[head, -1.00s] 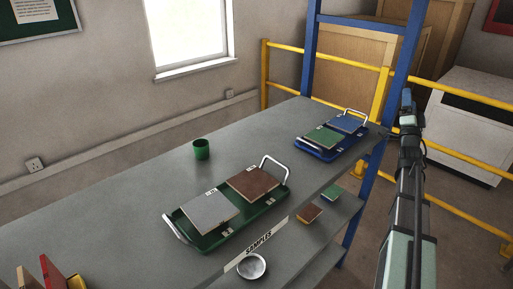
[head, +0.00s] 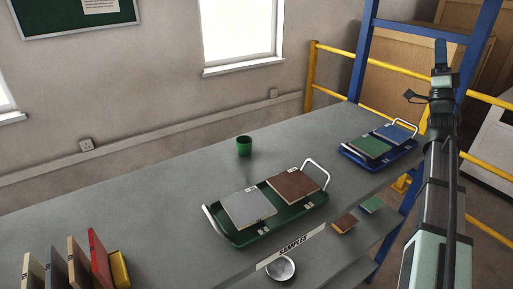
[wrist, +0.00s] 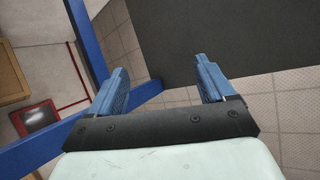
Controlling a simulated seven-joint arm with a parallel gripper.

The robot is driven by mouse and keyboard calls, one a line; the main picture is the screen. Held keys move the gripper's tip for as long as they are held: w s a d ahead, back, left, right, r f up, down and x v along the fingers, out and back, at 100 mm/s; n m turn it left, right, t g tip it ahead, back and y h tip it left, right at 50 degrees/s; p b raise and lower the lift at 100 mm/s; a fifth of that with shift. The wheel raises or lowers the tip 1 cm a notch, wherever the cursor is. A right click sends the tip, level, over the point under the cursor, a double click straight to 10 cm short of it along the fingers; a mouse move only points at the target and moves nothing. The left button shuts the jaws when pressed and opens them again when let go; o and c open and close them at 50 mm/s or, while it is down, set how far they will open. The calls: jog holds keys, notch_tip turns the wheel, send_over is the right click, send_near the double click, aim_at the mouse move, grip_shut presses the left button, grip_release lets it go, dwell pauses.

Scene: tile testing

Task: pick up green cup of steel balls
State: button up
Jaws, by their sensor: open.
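The green cup (head: 244,146) stands upright on the grey bench (head: 150,195), toward its back edge. Its contents are too small to make out. My gripper (head: 440,52) is raised at the right of the head view, well apart from the cup. In the wrist view my gripper (wrist: 163,85) shows two blue fingers spread wide with nothing between them. The cup is not in the wrist view.
A green tray (head: 240,238) with grey and brown tiles lies in front of the cup. A blue tray (head: 352,158) with tiles is at the bench's right end. A blue post (head: 362,60) and yellow rails (head: 345,58) stand behind. Bench around the cup is clear.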

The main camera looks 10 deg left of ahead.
jog(key=w+a+f+n+g+h, duration=0.1)
jog(key=w+a+f+n+g, duration=0.2)
jog(key=w+a+f+g, duration=0.35)
jog(key=w+a+f+n+g+h, duration=0.1)
jog(key=w+a+f+n+g, duration=0.2)
jog(key=a, duration=0.6)
jog(key=n+g+y, duration=0.7)
jog(key=n+g, duration=1.2)
jog(key=n, duration=0.4)
send_over(241, 144)
jog(key=w+d, duration=0.2)
jog(key=d, duration=0.4)
notch_tip(241, 144, down, 8)
jog(key=x, duration=0.7)
jog(key=shift+w+a+f, duration=0.2)
jog(key=shift+f, duration=0.2)
jog(key=shift+d+f+x, duration=0.1)
jog(key=shift+d+x, duration=0.05)
jog(key=shift+x, duration=1.15)
jog(key=shift+d+f+x, duration=0.15)
jog(key=shift+d+x, duration=0.05)
jog(key=shift+x, duration=1.05)
